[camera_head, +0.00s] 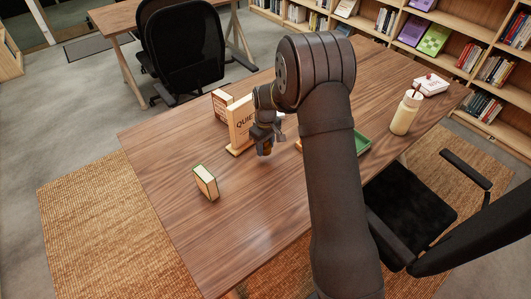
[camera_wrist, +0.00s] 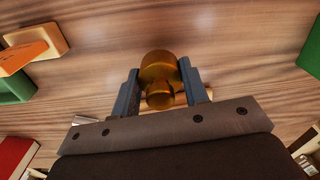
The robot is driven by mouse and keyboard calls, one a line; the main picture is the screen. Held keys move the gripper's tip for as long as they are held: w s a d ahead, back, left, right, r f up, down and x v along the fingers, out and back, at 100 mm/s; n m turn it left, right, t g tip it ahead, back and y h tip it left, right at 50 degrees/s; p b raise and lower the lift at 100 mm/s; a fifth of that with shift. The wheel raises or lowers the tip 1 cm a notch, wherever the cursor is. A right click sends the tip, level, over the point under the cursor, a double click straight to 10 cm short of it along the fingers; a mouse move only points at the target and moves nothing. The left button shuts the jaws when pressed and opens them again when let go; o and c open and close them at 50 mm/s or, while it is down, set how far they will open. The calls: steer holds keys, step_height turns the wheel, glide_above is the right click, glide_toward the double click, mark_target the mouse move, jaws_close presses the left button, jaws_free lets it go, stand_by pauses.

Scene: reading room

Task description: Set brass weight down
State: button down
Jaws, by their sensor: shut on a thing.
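The brass weight (camera_wrist: 160,77) is a golden, knobbed cylinder in the wrist view. My gripper (camera_wrist: 160,88) is shut on it, with a dark finger on either side. In the head view my gripper (camera_head: 264,145) points down at the wooden table (camera_head: 190,240), near the wooden sign reading "QUIET" (camera_head: 241,118). Only a small part of the weight shows there, between the fingers. I cannot tell whether the weight touches the table top.
A small upright book (camera_head: 206,183) stands left of my gripper. A green tray (camera_head: 362,143) lies partly hidden behind my arm. A cream bottle (camera_head: 406,113) and a white box (camera_head: 432,84) stand at the right. The front left of the table is clear.

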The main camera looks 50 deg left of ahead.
mark_target(265, 153)
steer(key=shift+f, duration=1.9)
steer(key=shift+f, duration=0.15)
steer(key=c, duration=0.8)
jaws_free()
step_height(265, 153, up, 12)
steer(key=shift+r, duration=0.15)
